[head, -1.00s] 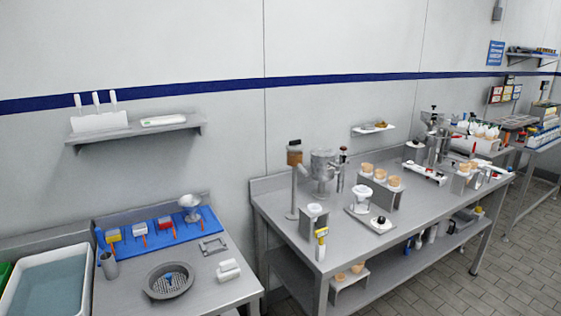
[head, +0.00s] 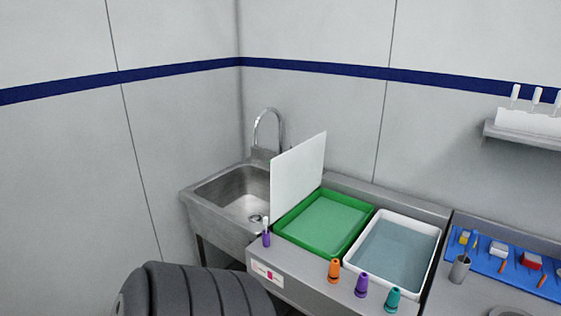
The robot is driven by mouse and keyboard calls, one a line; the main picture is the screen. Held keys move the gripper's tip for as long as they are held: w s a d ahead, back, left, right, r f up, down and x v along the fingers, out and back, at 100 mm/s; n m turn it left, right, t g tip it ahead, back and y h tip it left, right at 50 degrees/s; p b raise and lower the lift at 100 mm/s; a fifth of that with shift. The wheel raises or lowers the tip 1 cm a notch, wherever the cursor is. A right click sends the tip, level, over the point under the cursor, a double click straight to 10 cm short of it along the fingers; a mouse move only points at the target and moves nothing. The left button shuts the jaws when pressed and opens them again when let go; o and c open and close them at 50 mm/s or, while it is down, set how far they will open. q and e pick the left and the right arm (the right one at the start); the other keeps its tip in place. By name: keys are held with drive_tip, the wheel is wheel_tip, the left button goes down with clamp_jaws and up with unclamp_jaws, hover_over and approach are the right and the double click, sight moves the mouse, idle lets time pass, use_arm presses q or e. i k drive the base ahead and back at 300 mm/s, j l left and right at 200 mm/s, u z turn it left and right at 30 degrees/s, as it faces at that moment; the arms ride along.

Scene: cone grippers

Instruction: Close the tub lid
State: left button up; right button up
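No tub with a lid can be made out for certain. In the head view a flat white panel (head: 299,170) stands upright at the left edge of a shallow green tray (head: 328,250), beside the sink; I cannot tell if it is a lid. An open white tub (head: 432,263) holding grey-blue liquid or a similar flat fill sits to the right of the green tray. Neither of my grippers is in view.
A steel sink (head: 218,202) with a tall tap is in the corner. Small purple, orange and teal pieces line the counter's front edge. A dark grey ribbed shape (head: 195,291) fills the lower left. A blue mat (head: 490,262) with small tools lies right.

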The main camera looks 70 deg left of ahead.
sight(296, 173)
drive_tip(key=j+u, duration=0.1)
drive_tip(key=j, duration=0.7)
drive_tip(key=j+u, duration=0.1)
drive_tip(key=j, duration=0.7)
drive_tip(key=j+u, duration=0.1)
drive_tip(key=j, duration=0.7)
drive_tip(key=i+j, duration=0.15)
drive_tip(key=j, duration=0.65)
drive_tip(key=j+u, duration=0.15)
drive_tip(key=j, duration=0.6)
drive_tip(key=i, duration=0.05)
